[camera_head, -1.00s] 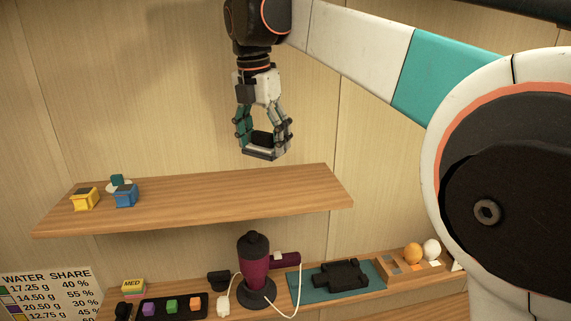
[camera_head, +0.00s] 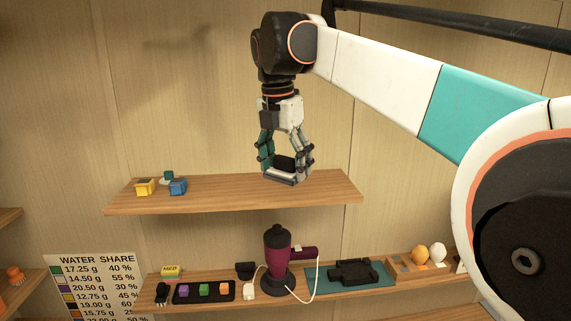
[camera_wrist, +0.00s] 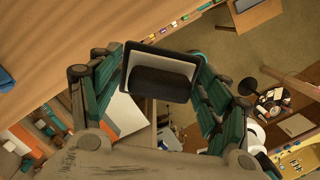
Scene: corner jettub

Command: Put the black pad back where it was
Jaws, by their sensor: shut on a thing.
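My gripper (camera_head: 286,172) is shut on the black pad (camera_head: 284,162), with its fingers pointing down. In the wrist view, the black pad (camera_wrist: 160,82) is a dark rounded block within a pale rectangle with a dark rim, held between the two green-sided fingers of my gripper (camera_wrist: 160,75). In the head view the pad overlaps the right half of the upper wooden shelf (camera_head: 225,200). The wrist view shows this shelf's wood (camera_wrist: 60,40) at upper left. Whether the pad touches the shelf cannot be told.
A yellow box (camera_head: 145,188) and a blue box (camera_head: 178,187) stand at the shelf's left. Below are a maroon blender-like device (camera_head: 277,255) with a white cable, a black tray (camera_head: 205,292) of coloured cubes, and a black device on a teal mat (camera_head: 385,278). The shelf's middle is clear.

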